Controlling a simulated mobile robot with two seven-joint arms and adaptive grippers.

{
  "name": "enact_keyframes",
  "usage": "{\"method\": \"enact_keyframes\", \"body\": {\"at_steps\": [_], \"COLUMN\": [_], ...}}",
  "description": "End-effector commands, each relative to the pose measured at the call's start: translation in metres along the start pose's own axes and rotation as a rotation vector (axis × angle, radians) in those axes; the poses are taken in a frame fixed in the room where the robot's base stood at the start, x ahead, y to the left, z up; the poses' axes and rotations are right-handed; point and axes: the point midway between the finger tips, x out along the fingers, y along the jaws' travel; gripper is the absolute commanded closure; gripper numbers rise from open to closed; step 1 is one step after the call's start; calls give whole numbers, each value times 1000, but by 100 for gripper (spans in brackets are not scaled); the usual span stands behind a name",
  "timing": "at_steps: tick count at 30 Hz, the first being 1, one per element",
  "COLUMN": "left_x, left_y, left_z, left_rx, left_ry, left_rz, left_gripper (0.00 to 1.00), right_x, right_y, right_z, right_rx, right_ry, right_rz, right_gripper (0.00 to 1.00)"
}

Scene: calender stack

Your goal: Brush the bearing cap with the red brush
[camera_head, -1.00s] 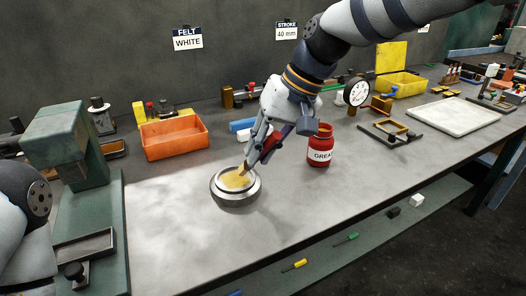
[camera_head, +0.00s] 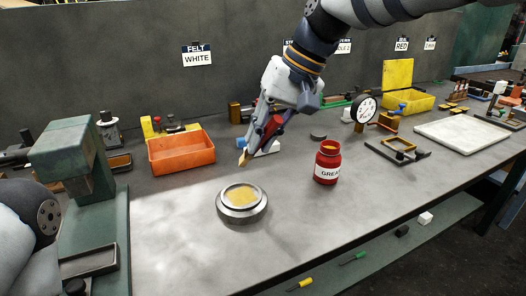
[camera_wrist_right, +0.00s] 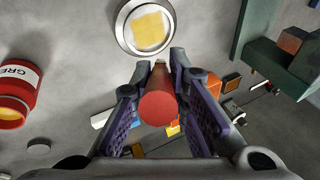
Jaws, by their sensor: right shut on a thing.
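The bearing cap (camera_head: 242,216) is a round grey metal disc on the bench, with a yellowish patch on its top. It also shows at the top of the right wrist view (camera_wrist_right: 124,30). My right gripper (camera_head: 262,140) is shut on the red brush (camera_head: 268,131). The brush's round red handle end (camera_wrist_right: 158,108) faces the wrist camera. Its tan bristles (camera_head: 244,158) point down, above and behind the cap, apart from it. A red grease jar (camera_head: 327,172) stands open to the right. My left gripper is out of view; only part of my left arm shows at the left edge.
An orange bin (camera_head: 180,156) stands behind the cap to the left. A green machine (camera_head: 75,165) stands at the left. A dial gauge (camera_head: 366,110), yellow bin (camera_head: 405,103) and white plate (camera_head: 462,138) lie to the right. Bench space in front is clear.

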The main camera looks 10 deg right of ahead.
Motion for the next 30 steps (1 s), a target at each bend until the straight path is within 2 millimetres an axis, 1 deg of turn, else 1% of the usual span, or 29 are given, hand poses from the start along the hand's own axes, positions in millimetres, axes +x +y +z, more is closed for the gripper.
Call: {"method": "enact_keyframes", "body": {"at_steps": [2,11,14,18,21,30], "left_x": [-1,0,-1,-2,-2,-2], "left_y": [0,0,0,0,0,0], "left_z": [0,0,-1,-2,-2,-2], "left_rx": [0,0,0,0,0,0], "left_ry": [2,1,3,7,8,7], "left_rz": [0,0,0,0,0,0], "left_gripper": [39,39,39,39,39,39], "right_x": [-4,-4,-10,-26,-31,-30], "right_y": [-2,-2,-4,-11,-13,-13], "right_z": [-1,-1,-3,-6,-6,-6], "right_rx": [-1,0,-1,-1,0,1], "right_ry": [0,-1,1,2,0,-2], "right_rz": [0,0,0,0,0,0], "right_gripper": [100,100,100,100,100,100]}}
